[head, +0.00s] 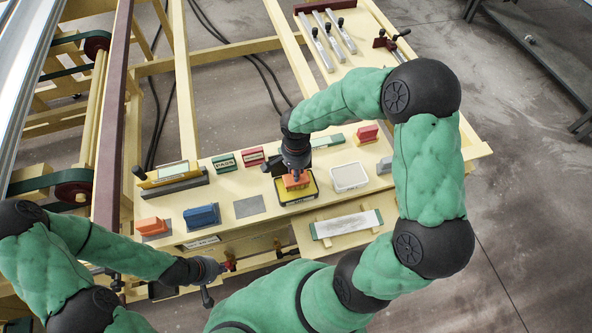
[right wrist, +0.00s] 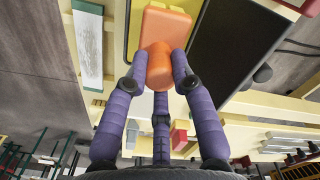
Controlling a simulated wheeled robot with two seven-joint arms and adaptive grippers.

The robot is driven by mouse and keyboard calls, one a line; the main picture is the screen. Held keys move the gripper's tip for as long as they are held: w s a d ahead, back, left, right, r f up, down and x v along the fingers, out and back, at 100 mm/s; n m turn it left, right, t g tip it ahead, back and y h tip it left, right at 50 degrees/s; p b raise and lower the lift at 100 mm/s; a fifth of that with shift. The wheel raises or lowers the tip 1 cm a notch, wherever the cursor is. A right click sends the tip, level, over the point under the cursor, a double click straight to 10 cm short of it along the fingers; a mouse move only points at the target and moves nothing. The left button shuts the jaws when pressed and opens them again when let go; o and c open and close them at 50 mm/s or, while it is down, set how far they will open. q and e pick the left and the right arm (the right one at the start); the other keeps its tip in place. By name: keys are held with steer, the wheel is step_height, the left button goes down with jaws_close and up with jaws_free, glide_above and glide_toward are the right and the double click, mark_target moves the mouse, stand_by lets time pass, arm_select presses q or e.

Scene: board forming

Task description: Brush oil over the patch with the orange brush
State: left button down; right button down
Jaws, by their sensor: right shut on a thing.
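My right gripper (head: 296,167) is shut on the orange brush (head: 295,181), over a yellow-rimmed dark tray (head: 298,200). In the right wrist view the fingers (right wrist: 158,75) close around the brush's rounded handle (right wrist: 155,70), with its orange block (right wrist: 165,25) beyond. I cannot tell whether the brush touches the tray's bottom. A flat grey square (head: 249,206), possibly the patch, lies bare on the table just left of the tray. My left gripper (head: 220,281) is empty with its fingers spread, low at the table's front edge.
A blue block (head: 201,216) and another orange block (head: 152,226) sit at left. A white tray (head: 350,177) and a red block (head: 367,133) are at right. A board with a pale strip (head: 346,224) lies in front. Small signs (head: 224,162) stand behind.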

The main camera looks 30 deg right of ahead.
steer(key=shift+r+p, duration=1.45)
steer(key=shift+r, duration=1.45)
